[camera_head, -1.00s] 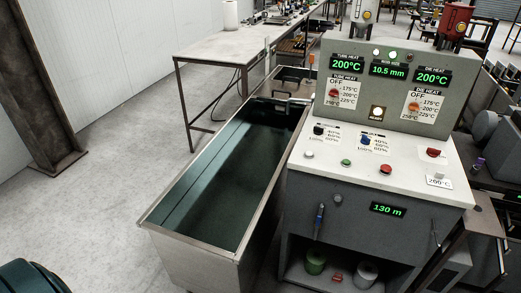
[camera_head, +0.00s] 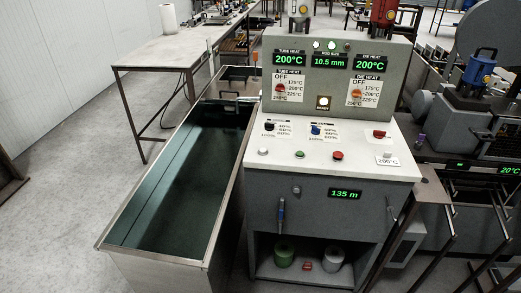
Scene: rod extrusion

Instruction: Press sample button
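The grey control console (camera_head: 345,190) stands right of centre. Its sloped white top carries a white button (camera_head: 263,152), a green button (camera_head: 300,154) and a red button (camera_head: 338,155). A lit, whitish round button (camera_head: 323,102) sits low on the upright panel, with a small label too blurred to read. I cannot tell from the labels which one is the sample button. The displays read 200°C (camera_head: 290,59), 10.5 mm (camera_head: 329,62), 200°C (camera_head: 371,65) and 135 m (camera_head: 345,194). Neither of my grippers is in view.
A long metal water trough (camera_head: 190,190) adjoins the console's left side. A workbench (camera_head: 165,52) stands behind it. Machinery with a blue part (camera_head: 481,68) and metal rails crowds the right. Open floor (camera_head: 70,175) lies at left.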

